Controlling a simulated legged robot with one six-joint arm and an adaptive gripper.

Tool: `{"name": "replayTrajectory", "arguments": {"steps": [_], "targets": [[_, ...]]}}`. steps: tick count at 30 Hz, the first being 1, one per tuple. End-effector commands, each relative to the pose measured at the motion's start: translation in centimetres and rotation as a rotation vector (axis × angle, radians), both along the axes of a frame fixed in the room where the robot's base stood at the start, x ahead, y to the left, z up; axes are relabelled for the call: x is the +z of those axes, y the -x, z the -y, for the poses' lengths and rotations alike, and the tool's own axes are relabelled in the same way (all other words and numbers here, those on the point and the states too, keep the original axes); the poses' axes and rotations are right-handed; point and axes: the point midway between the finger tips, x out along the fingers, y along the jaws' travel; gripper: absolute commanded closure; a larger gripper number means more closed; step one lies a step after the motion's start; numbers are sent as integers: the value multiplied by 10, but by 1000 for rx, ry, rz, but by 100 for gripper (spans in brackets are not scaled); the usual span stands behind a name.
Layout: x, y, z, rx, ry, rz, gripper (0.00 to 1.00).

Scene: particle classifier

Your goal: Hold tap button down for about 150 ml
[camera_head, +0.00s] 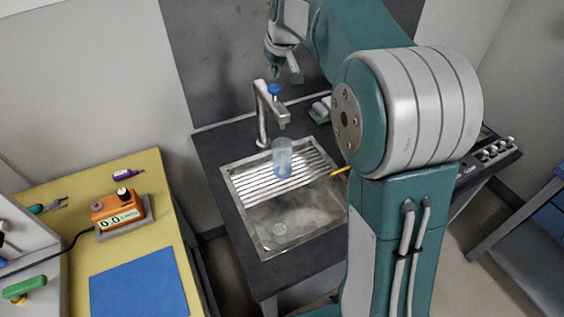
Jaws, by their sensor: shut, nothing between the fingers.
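The tap (263,112) is a grey metal spout standing behind the sink, with a round blue button (274,90) on its top. A clear bluish cup (283,158) stands upright on the ribbed rack of the sink, below the spout. My gripper (285,75) is shut and empty, close above and beside the blue button. I cannot tell whether it touches the button. The water level in the cup is too small to read.
The steel sink (233,200) is set in a dark counter, with a green and grey sponge-like item (320,110) behind it. A yellow bench (160,220) at the left holds an orange device (118,208) reading about 0.0 and a blue mat (138,285).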

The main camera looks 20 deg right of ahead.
Motion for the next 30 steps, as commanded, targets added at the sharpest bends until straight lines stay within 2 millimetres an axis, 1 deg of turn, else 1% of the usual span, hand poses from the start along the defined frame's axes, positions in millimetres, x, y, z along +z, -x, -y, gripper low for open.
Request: {"name": "replayTrajectory", "arguments": {"steps": [11, 30], "targets": [[-1, 0, 0, 0, 0, 0, 100], [-19, 0, 0, 0, 0, 0, 100]]}}
